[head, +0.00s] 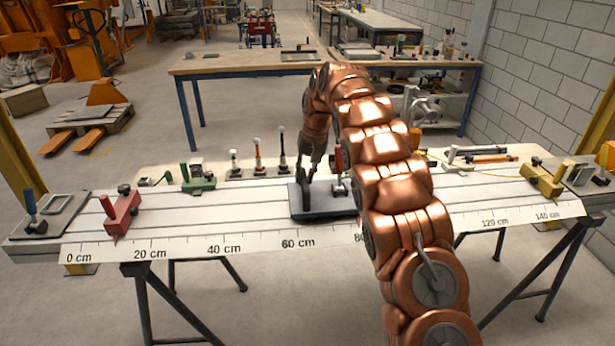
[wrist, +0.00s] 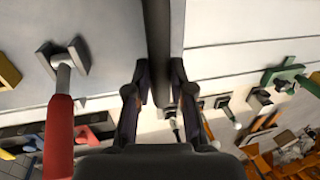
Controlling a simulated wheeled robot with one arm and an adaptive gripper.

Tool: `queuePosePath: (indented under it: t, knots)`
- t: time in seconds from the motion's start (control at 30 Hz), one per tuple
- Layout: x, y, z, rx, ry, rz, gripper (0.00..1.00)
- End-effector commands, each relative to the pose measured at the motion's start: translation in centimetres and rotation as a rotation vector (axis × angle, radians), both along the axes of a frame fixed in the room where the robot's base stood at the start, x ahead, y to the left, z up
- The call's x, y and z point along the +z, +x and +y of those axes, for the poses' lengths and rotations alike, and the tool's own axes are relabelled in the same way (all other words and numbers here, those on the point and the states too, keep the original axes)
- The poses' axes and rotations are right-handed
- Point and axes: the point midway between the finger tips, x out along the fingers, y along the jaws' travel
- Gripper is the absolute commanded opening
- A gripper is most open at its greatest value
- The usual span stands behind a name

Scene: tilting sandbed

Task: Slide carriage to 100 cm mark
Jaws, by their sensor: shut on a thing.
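The carriage is a grey plate (head: 325,204) on the pale slotted bed (head: 250,205). Its left edge lies near the 60 cm mark of the printed scale (head: 190,247), and its right end is hidden behind my arm. A red-handled lever (head: 338,160) stands on it; it shows large at the left of the wrist view (wrist: 60,130). My gripper (head: 310,178) is over the left part of the carriage, shut on its dark upright handle (head: 306,202). In the wrist view my fingers (wrist: 160,85) lie on both sides of this dark bar (wrist: 162,30). The 100 cm mark is hidden behind my arm.
A red clamp (head: 121,212) stands near 20 cm, a green clamp (head: 198,181) at the back edge, a yellow clamp (head: 541,181) near the right end. Several small upright tools stand behind the bed. A wooden workbench (head: 240,65) is farther back.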

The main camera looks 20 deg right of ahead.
Motion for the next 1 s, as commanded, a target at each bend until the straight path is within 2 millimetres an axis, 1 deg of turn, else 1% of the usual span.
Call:
queuePosePath:
  t: [0.3, 0.33, 0.57, 1.0]
  knots:
    - [0.10, 0.08, 0.16, 0.007, 0.000, -0.005, 0.00]
    - [0.10, 0.08, 0.16, 0.007, 0.000, -0.005, 0.23]
    - [0.06, 0.04, 0.07, 0.005, 0.000, -0.003, 0.47]
    - [0.14, 0.09, -0.12, -0.006, 0.000, -0.002, 0.47]
